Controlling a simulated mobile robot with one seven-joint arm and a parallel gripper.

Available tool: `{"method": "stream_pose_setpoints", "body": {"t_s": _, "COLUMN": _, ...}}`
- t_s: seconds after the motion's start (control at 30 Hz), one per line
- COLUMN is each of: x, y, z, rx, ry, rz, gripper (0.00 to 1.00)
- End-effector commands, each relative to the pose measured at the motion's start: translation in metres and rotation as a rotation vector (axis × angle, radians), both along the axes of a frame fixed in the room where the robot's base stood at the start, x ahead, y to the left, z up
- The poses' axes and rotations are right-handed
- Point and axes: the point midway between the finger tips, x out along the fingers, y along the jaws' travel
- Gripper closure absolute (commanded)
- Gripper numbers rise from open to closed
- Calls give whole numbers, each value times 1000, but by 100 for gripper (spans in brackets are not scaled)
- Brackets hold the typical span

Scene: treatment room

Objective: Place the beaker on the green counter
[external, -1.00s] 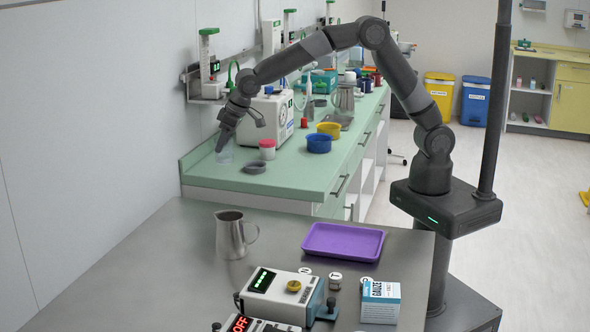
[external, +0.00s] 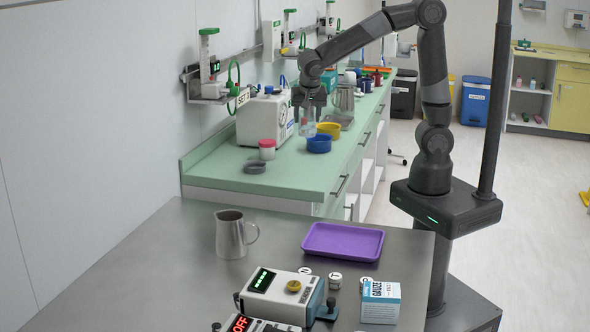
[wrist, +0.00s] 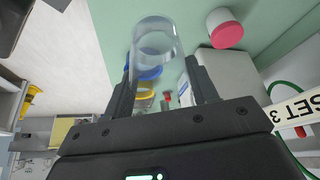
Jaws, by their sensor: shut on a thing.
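The beaker (wrist: 157,62) is clear and glassy, and it sits between the fingers of my gripper (wrist: 162,95) in the wrist view. In the external view my gripper (external: 309,101) is shut on the beaker (external: 308,126), which hangs below it near the blue bowl. The beaker appears held above the green counter (external: 290,182); its exact height is hard to tell. In the wrist view the blue and yellow bowls show through and behind the beaker.
A blue bowl (external: 319,144) and a yellow bowl (external: 329,129) stand close by. A white machine (external: 264,119), a red-lidded jar (external: 267,149) and a grey ring (external: 254,168) are to the left.

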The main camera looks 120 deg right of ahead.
Motion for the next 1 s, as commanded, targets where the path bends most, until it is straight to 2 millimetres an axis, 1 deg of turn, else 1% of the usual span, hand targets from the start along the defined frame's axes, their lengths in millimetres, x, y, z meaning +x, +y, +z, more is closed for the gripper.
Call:
{"method": "stream_pose_setpoints", "body": {"t_s": 0.03, "x": -8, "y": 1, "z": 1, "rx": -1, "ry": -1, "rz": -32, "gripper": 71}}
{"method": "stream_pose_setpoints", "body": {"t_s": 0.17, "x": -19, "y": 2, "z": 2, "rx": 0, "ry": -1, "rz": -82, "gripper": 71}}
{"method": "stream_pose_setpoints", "body": {"t_s": 0.33, "x": -20, "y": 2, "z": 2, "rx": 0, "ry": -1, "rz": -90, "gripper": 71}}
{"method": "stream_pose_setpoints", "body": {"t_s": 0.43, "x": -17, "y": 5, "z": -1, "rx": 1, "ry": 0, "rz": -88, "gripper": 71}}
{"method": "stream_pose_setpoints", "body": {"t_s": 0.57, "x": -2, "y": 17, "z": -13, "rx": 3, "ry": 2, "rz": -84, "gripper": 71}}
{"method": "stream_pose_setpoints", "body": {"t_s": 0.9, "x": 53, "y": 63, "z": -56, "rx": 3, "ry": 1, "rz": -83, "gripper": 71}}
{"method": "stream_pose_setpoints", "body": {"t_s": 1.0, "x": 63, "y": 71, "z": -63, "rx": 1, "ry": 1, "rz": -85, "gripper": 71}}
